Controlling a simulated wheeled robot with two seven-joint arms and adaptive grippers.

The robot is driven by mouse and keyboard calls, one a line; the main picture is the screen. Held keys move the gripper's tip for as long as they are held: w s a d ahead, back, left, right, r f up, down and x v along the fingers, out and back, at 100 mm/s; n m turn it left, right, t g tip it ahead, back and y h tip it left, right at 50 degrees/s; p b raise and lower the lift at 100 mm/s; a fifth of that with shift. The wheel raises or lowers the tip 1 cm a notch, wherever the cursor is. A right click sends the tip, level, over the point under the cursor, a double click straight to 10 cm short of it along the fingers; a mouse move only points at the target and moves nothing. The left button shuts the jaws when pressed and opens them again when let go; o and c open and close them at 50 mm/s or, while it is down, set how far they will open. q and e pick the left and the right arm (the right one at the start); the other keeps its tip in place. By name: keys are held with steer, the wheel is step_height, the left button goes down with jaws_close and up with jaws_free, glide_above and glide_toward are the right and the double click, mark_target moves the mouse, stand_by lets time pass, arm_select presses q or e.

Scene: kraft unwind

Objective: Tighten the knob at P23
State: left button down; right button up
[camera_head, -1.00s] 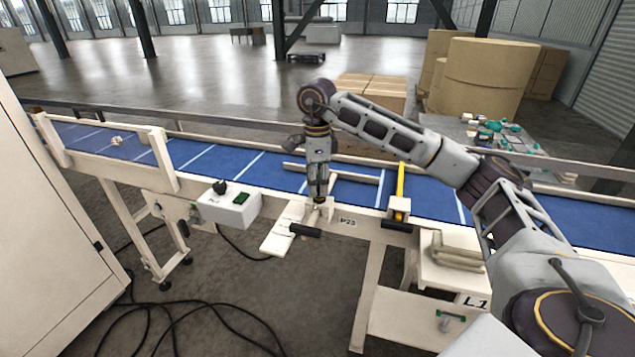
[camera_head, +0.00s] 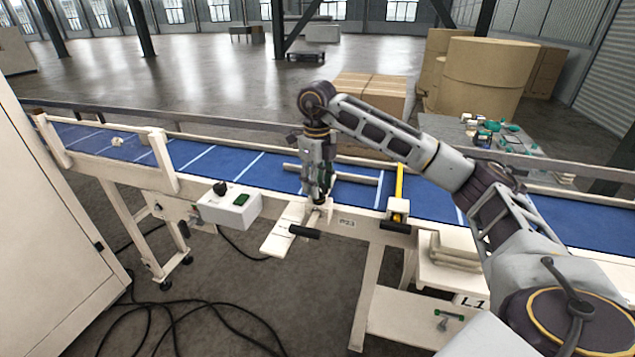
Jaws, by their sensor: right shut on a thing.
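The P23 label (camera_head: 346,223) is on the near side rail of the blue conveyor. My right gripper (camera_head: 319,204) points straight down just left of the label, at the conveyor's near edge. It is shut on the knob there, which its fingers mostly hide. A cream bracket plate (camera_head: 283,232) with a black handle (camera_head: 304,232) sticks out from the rail below the gripper. My left gripper is not in view.
The blue conveyor belt (camera_head: 240,172) runs across the view, with a grey bar (camera_head: 355,178) over it. A yellow-handled part (camera_head: 399,190) stands right of the label. A control box (camera_head: 230,209) hangs at left. A shelf marked L1 (camera_head: 470,300) is at lower right.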

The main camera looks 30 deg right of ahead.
steer(key=m, duration=0.6)
steer(key=shift+w+d+r+p, duration=0.2)
steer(key=shift+d+r+p, duration=0.05)
steer(key=shift+r+p, duration=0.15)
stand_by(0.3)
steer(key=o, duration=1.1)
steer(key=shift+f, duration=0.25)
steer(key=shift+c, duration=0.2)
steer(key=shift+s+a+r, duration=0.1)
steer(key=shift+r, duration=0.05)
step_height(320, 180, up, 12)
steer(key=shift+f, duration=0.25)
steer(key=shift+r, duration=0.1)
